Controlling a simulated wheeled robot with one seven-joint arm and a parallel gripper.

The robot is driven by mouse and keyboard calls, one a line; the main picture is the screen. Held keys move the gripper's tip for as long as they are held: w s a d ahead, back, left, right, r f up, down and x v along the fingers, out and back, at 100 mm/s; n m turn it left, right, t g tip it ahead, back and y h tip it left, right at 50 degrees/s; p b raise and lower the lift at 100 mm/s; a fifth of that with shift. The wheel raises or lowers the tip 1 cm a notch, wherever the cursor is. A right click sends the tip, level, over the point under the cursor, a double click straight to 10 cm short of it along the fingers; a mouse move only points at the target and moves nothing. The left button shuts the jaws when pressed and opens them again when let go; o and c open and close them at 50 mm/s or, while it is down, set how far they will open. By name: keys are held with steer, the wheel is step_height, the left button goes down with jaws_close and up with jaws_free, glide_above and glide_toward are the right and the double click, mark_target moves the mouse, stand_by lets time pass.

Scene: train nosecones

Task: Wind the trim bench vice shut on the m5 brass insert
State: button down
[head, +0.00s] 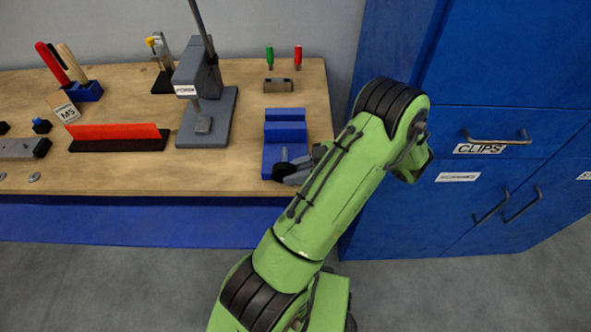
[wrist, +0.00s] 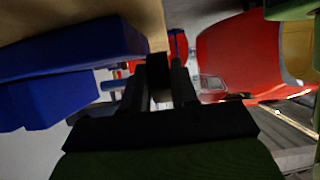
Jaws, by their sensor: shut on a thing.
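The blue trim bench vice (head: 284,128) stands near the bench's right front edge, with its two raised jaws side on to the head view. My gripper (head: 291,172) is at the vice's front, low, partly hidden by my green arm. In the wrist view my gripper (wrist: 162,68) is shut on a small dark thing between the fingers, which looks like the vice handle. The blue body at the left of that view is close beside the fingers. I cannot make out the M5 brass insert or the jaw gap.
A grey press (head: 205,105) stands left of the vice on the wooden bench (head: 150,180). A small metal block (head: 278,85) lies behind the vice. Blue cabinets (head: 480,180) stand at the right. A red nosecone (wrist: 240,55) shows in the wrist view.

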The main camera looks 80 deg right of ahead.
steer(key=shift+f, duration=0.1)
steer(key=c, duration=1)
jaws_free()
steer(key=shift+o, duration=0.2)
steer(key=p+v, duration=1)
steer(key=v, duration=0.6)
steer(key=shift+w, duration=0.1)
